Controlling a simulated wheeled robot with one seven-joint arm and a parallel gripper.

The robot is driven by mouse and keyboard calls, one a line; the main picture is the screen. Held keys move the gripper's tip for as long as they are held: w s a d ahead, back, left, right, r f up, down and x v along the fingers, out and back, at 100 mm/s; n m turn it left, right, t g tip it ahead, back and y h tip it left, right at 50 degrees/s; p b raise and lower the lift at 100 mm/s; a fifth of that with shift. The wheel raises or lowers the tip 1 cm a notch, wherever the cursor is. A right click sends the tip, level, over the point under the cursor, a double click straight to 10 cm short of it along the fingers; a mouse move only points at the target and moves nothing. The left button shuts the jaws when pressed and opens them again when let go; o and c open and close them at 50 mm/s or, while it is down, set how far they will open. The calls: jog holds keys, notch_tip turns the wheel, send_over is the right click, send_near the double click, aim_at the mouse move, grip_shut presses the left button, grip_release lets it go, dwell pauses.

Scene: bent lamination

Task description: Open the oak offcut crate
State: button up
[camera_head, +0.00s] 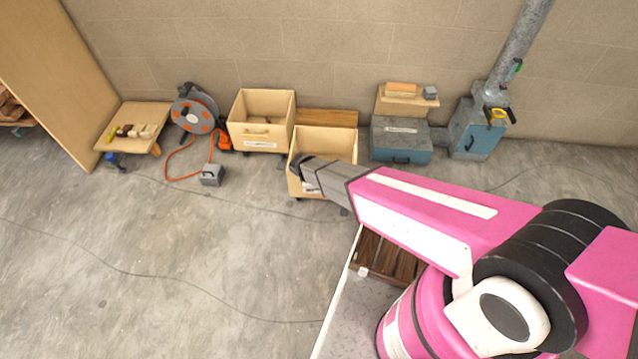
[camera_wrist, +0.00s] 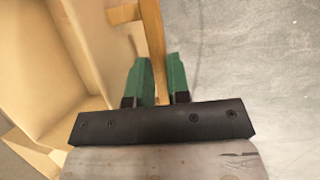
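A pale wooden crate (camera_head: 333,142) stands in the middle of the back area in the head view, its open top showing an empty-looking inside. Its front is partly hidden by my gripper (camera_head: 300,166), and its label cannot be read. In the wrist view the crate's pale wall and inside (camera_wrist: 60,60) fill the left side. A wooden handle bar (camera_wrist: 152,35) runs down between the two green fingers of my gripper (camera_wrist: 160,80). The fingers are close together on both sides of the bar and appear to grip it.
A similar crate (camera_head: 246,133) with a handle and label stands just left. A brown board (camera_head: 327,117) is behind. Blue-grey boxes (camera_head: 400,147) stand right. Open concrete floor (camera_head: 180,260) lies in front.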

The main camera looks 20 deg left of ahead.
jog(key=o, duration=0.3)
jog(key=v, duration=1)
jog(key=shift+a+r, duration=0.2)
jog(key=shift+r, duration=0.15)
